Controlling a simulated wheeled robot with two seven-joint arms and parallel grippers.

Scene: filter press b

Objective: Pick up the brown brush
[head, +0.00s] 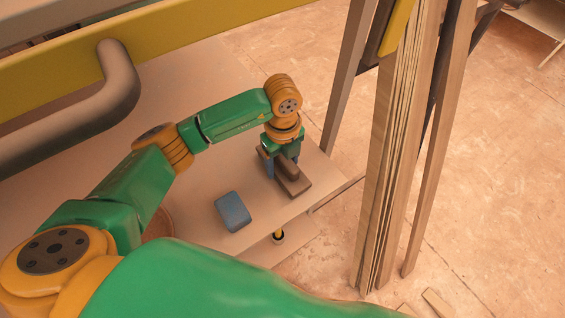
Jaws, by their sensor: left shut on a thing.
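The brown brush (296,186) is a flat brown block with a raised grip on top. It is at the right end of the pale table (190,190), near the edge. My left gripper (282,168) points down over it and is shut on it. The fingers hide part of the brush. I cannot tell whether the brush touches the table or is slightly above it. My right gripper is not in view.
A blue-grey block (233,211) lies on the table left of the brush. Tall upright plates (392,150) stand to the right beyond the table edge. A yellow beam (190,32) and a thick bent pipe (118,85) are at upper left. The floor (490,170) at right is mostly open.

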